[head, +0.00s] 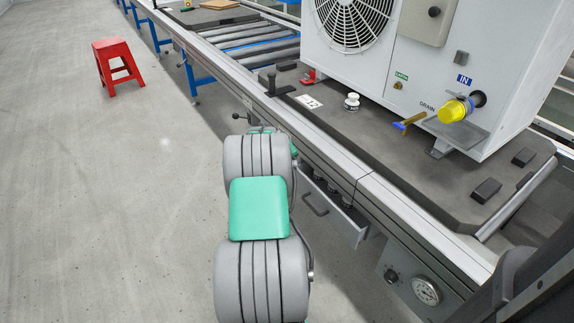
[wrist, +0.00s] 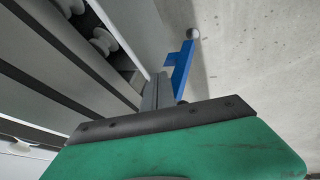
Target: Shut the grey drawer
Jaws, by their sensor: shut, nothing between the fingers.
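The grey drawer (head: 340,222) stands pulled out below the bench edge, right of my arm in the head view. Its front carries a dark bar handle, and small round items show inside it. My arm covers its far end. My gripper (wrist: 158,88) is shut and empty in the wrist view, its narrow grey fingers beyond the green body. A light grey panel with round items beside it lies just left of the fingers; it looks like the drawer's front. I cannot tell whether the fingers touch it. In the head view the fingers are hidden behind my arm.
The bench (head: 395,190) carries a white pump unit (head: 415,60) with a yellow cap (head: 455,110). A pressure gauge (head: 426,290) is on the panel right of the drawer. A red stool (head: 117,65) stands far left on open floor. A blue leg (wrist: 181,65) is beyond the fingers.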

